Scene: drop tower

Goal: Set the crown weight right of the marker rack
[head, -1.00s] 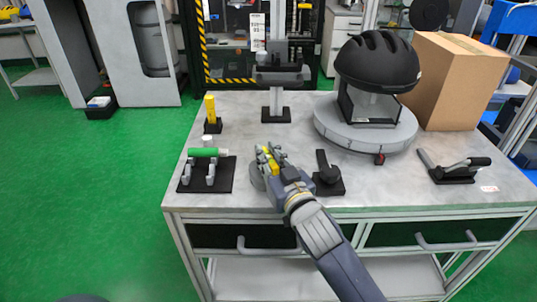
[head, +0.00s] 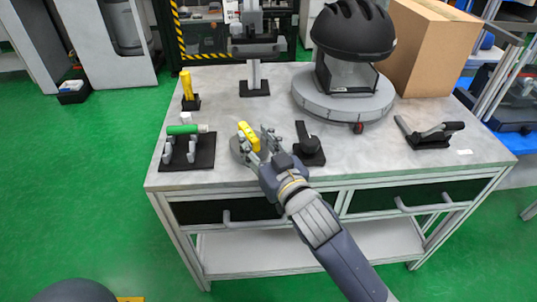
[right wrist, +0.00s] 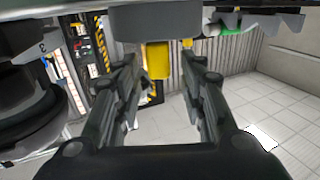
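The crown weight, a grey disc with a yellow grip (head: 248,136), rests on the grey tabletop just right of the marker rack, with a gap between them. The marker rack (head: 205,157) is a black plate with grey holders and a green marker (head: 182,129) across them. My right gripper (head: 258,139) is open, on the near right side of the yellow grip. In the right wrist view, the yellow grip (right wrist: 158,61) shows beyond the spread fingers (right wrist: 160,75), with the grey disc (right wrist: 155,20) at the top. My left gripper is out of view.
A black lever on a base (head: 309,150) stands close right of my right gripper. A yellow upright piece (head: 187,86) stands behind the rack. A round turntable (head: 342,100) carries a black helmet (head: 355,30). A toggle clamp (head: 430,138) and cardboard box (head: 430,50) are at right.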

